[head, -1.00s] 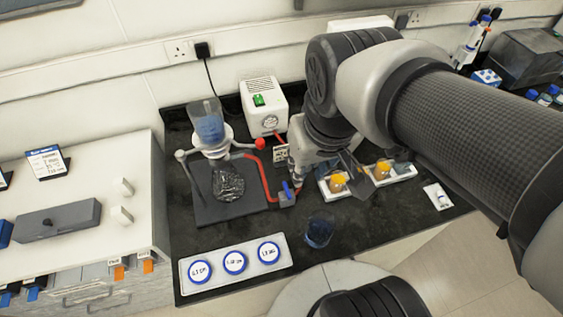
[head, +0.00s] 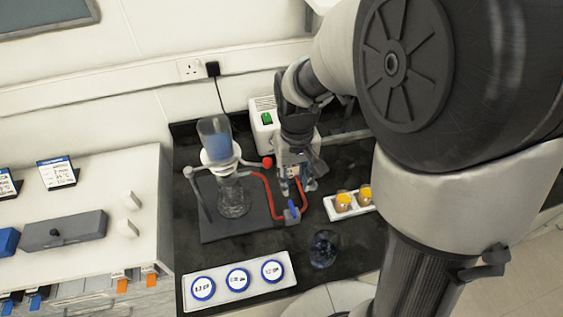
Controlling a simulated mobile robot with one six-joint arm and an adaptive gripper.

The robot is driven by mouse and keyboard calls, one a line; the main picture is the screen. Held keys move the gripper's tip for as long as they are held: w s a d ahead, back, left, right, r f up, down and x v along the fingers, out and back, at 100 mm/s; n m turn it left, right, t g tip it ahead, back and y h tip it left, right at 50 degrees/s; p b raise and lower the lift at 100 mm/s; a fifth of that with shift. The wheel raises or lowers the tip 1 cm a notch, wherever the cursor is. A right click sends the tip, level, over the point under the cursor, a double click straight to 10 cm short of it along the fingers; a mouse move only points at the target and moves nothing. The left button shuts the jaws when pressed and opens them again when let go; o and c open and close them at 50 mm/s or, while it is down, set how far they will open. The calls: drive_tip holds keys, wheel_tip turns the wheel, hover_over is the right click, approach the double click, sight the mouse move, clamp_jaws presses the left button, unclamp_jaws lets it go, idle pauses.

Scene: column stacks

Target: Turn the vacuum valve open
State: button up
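The vacuum valve (head: 292,214) is a small grey block with a blue lever, at the lower end of the red tube (head: 272,193). Its blue lever stands up at a slant. The tube runs up beside the filter stand toward the white vacuum pump (head: 260,104), which has a green switch and is partly hidden by my arm. My gripper (head: 298,187) points down just behind and above the valve, apart from it as far as I can see. Its fingers look spread, with nothing between them.
A filter funnel with blue liquid (head: 215,140) stands above a flask on a dark mat (head: 228,227). A red ball knob (head: 267,162) sticks out beside it. A tray of orange-capped jars (head: 336,213), a dark glass beaker (head: 323,247) and a white tray with three round labelled dishes (head: 219,298) are nearby.

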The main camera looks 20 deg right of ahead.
sight(292, 207)
wheel_tip(292, 207, down, 12)
drive_tip(key=b, duration=0.3)
drive_tip(key=shift+r, duration=0.2)
clamp_jaws()
